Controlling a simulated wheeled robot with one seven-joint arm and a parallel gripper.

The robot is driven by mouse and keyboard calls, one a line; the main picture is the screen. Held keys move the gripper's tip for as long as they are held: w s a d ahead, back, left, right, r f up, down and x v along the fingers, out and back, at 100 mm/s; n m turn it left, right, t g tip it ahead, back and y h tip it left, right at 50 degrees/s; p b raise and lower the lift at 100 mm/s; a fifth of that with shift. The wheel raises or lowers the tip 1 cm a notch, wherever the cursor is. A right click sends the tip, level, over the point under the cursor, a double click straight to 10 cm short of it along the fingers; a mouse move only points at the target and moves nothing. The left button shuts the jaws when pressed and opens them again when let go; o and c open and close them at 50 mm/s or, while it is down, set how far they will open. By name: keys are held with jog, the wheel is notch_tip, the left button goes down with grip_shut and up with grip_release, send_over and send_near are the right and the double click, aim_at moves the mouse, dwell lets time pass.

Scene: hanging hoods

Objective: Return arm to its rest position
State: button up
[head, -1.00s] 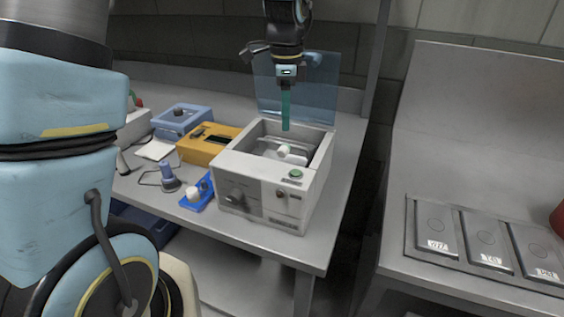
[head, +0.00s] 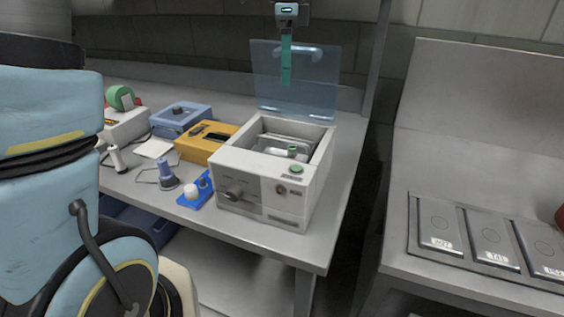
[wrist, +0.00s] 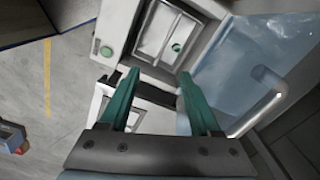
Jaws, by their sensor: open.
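My gripper (head: 286,62) hangs in the air above and behind the white box-shaped device, in front of its raised clear blue lid (head: 305,95). In the wrist view the green fingers of my gripper (wrist: 157,85) are apart with nothing between them. The white device (head: 262,190) stands open on the bench with a small green-topped item (head: 291,150) inside its well. The device also shows at the top of the wrist view (wrist: 118,28), with the lid and its pale handle at the right.
A yellow box (head: 196,151), a blue box (head: 172,128), a blue holder (head: 196,198) and a dark-blue-topped tool (head: 167,172) crowd the bench left of the device. A post rises behind the right side. A separate counter at right carries several labelled panels (head: 437,222).

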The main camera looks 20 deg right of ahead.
jog(key=shift+r, duration=0.65)
jog(key=w+a+f+n, duration=0.1)
jog(key=a+f+n, duration=0.35)
jog(key=a, duration=0.25)
jog(key=w+a+f+n, duration=0.2)
jog(key=a+f+n, duration=0.25)
jog(key=a, duration=0.35)
jog(key=s+a+f+n, duration=0.3)
jog(key=a+n, duration=0.3)
jog(key=a, duration=0.1)
jog(key=s+a+f+n+t, duration=0.1)
jog(key=s+a+f+n, duration=0.3)
jog(key=a+n, duration=0.2)
jog(key=shift+a+f+t, duration=0.25)
jog(key=shift+a+t, duration=0.05)
jog(key=shift+a, duration=0.7)
